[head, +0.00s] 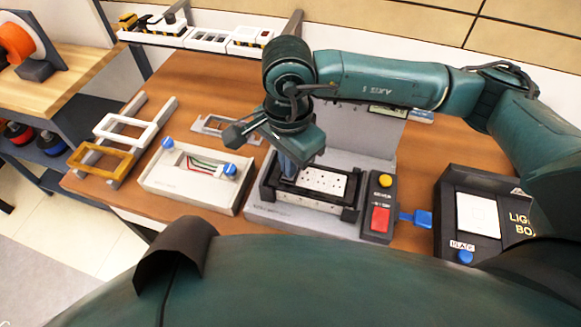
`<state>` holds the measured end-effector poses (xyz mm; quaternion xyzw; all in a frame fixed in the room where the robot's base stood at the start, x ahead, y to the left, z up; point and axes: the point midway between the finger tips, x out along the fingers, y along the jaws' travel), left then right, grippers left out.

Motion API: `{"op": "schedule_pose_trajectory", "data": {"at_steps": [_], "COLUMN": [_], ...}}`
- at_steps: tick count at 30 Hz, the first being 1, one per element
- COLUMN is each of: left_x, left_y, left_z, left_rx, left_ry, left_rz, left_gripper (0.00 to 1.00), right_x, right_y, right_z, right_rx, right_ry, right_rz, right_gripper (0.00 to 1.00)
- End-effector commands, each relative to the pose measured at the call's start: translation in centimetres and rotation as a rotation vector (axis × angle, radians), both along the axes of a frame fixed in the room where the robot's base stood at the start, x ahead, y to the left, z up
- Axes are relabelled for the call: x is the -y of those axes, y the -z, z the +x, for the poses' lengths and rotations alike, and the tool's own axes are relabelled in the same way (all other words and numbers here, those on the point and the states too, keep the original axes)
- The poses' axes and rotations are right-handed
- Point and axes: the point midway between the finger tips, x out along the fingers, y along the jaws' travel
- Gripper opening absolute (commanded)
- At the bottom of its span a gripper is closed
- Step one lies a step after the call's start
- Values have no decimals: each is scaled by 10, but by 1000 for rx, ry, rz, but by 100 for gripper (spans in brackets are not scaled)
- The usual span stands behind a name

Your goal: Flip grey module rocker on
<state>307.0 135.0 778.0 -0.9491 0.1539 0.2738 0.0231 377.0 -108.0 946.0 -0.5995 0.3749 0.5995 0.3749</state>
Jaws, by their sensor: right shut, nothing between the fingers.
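A pale grey-white module (322,183) with small dark dots sits in a black frame (308,203) on a light grey fixture base (283,219). My right gripper (288,172) reaches down from above over the left part of the module. It is shut with nothing in it. I cannot tell whether its tips touch the module. No rocker can be made out; the gripper covers the module's left part. My left gripper is not in view.
A dark box with a yellow button (385,180) and a red button (380,219) stands right of the fixture. A light box (478,213) is further right. A white tray with wires (193,181) lies left. A grey panel rises behind.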

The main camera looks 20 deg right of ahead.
Motion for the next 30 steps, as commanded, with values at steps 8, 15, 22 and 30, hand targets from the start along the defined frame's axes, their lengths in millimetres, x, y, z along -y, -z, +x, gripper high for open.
{"op": "schedule_pose_trajectory", "data": {"at_steps": [8, 15, 22, 30], "left_x": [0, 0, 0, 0], "left_y": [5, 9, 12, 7], "left_z": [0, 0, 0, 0], "left_rx": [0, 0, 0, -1], "left_ry": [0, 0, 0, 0], "left_rz": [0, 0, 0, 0], "left_gripper": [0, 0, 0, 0], "right_x": [0, 0, 0, 0], "right_y": [4, 8, 11, 0], "right_z": [0, 0, 0, 0], "right_rx": [0, 0, 0, 1], "right_ry": [0, 0, 0, 0], "right_rz": [0, 0, 0, 0], "right_gripper": [0, 0, 0, 0]}}
